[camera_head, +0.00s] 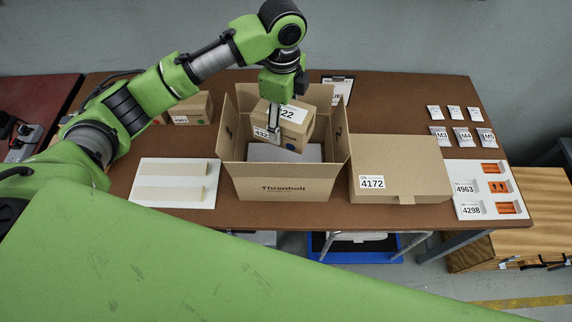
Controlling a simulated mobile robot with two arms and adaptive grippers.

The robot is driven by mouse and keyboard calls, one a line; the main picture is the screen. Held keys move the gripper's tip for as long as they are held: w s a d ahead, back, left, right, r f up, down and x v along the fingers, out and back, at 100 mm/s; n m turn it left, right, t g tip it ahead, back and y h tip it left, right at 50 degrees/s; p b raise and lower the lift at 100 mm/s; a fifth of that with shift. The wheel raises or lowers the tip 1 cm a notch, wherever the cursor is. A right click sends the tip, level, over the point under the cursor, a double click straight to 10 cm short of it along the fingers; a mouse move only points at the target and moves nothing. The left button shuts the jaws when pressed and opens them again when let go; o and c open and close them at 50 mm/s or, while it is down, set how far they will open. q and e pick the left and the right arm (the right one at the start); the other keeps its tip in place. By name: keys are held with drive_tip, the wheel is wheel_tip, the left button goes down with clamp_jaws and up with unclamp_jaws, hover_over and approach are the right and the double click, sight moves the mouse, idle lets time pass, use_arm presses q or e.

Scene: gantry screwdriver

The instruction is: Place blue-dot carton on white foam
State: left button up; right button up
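My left gripper (274,122) reaches down from above and is shut on a small brown carton (295,126) with white labels. A small bluish mark shows low on its front, too small to be sure of. The carton is tilted and hangs at the mouth of an open brown box (285,189) marked "Threnholt". A pale grey-white surface (262,153) shows inside that box beneath the carton; whether they touch I cannot tell. A white foam slab (148,194) with two pale beige bars lies on the table left of the box. My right gripper is not in view.
Another small carton (192,107) with a greenish dot stands behind the foam slab, partly hidden by my arm. A closed flat box (400,170) labelled 4172 is right of the open box. A white board (484,171) with orange labels and several small packets (461,137) lie farther right.

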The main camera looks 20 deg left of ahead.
use_arm(q)
drive_tip(key=b, duration=0.3)
hover_over(284, 157)
drive_tip(key=s, duration=0.3)
drive_tip(key=f, duration=0.3)
drive_tip(key=d+f, duration=0.1)
drive_tip(key=f, duration=0.1)
drive_tip(key=shift+f, duration=0.2)
wheel_tip(284, 157, down, 6)
drive_tip(key=shift+f+p, duration=0.25)
drive_tip(key=shift+p, duration=0.05)
drive_tip(key=shift+f, duration=2.25)
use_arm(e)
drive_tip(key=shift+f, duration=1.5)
use_arm(q)
drive_tip(key=shift+f, duration=0.1)
drive_tip(key=o, duration=1.5)
drive_tip(key=shift+c, duration=0.2)
